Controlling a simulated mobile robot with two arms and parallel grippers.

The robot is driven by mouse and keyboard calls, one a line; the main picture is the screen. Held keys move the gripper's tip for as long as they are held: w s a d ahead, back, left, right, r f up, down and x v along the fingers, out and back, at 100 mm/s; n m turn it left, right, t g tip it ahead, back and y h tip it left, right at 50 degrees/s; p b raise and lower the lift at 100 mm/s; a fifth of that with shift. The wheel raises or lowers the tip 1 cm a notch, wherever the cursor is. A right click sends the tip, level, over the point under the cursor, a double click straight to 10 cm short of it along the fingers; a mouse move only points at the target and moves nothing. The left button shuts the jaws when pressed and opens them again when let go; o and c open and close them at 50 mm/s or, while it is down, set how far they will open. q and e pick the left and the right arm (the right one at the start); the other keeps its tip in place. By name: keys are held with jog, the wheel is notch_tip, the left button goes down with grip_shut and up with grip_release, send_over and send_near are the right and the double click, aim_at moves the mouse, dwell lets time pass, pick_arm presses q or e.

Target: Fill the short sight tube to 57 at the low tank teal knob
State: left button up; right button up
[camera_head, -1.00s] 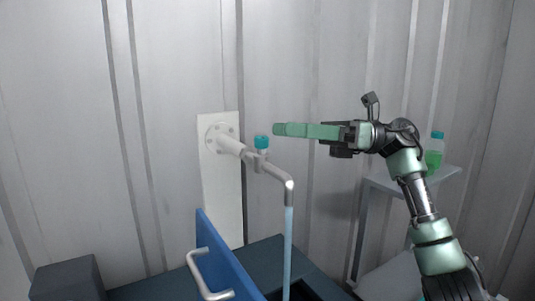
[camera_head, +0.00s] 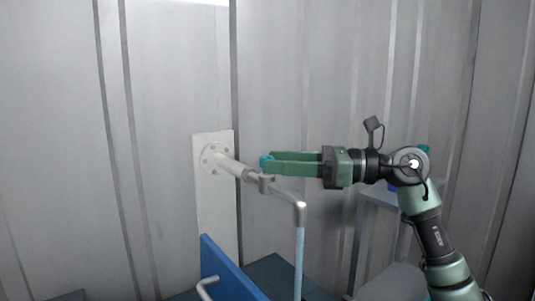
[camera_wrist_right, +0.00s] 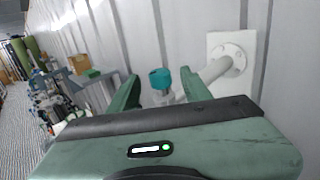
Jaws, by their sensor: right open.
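The teal knob (camera_head: 265,161) sits on a grey pipe (camera_head: 286,194) that comes out of a white wall plate (camera_head: 215,210). My right gripper (camera_head: 272,163) is open with its green fingers at the knob. In the right wrist view the knob (camera_wrist_right: 160,78) shows between the two spread fingers, with gaps on both sides. No sight tube scale can be read. My left gripper is out of view.
A blue panel (camera_head: 228,270) with a pale handle (camera_head: 206,288) stands below the pipe, beside a dark surface (camera_head: 272,272). A grey stand (camera_head: 380,197) is behind my right arm. In the right wrist view, cluttered shelves (camera_wrist_right: 60,100) stand at the left.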

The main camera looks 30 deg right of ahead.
jog(key=shift+x, duration=1.2)
jog(key=shift+w+a+p, duration=0.15)
jog(key=shift+p, duration=0.15)
grip_shut()
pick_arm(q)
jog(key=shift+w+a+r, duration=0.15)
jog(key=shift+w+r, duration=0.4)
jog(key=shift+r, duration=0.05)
pick_arm(e)
jog(key=shift+n+g+y, duration=0.7)
jog(key=shift+n+g, duration=0.1)
jog(key=shift+g, duration=0.2)
grip_release()
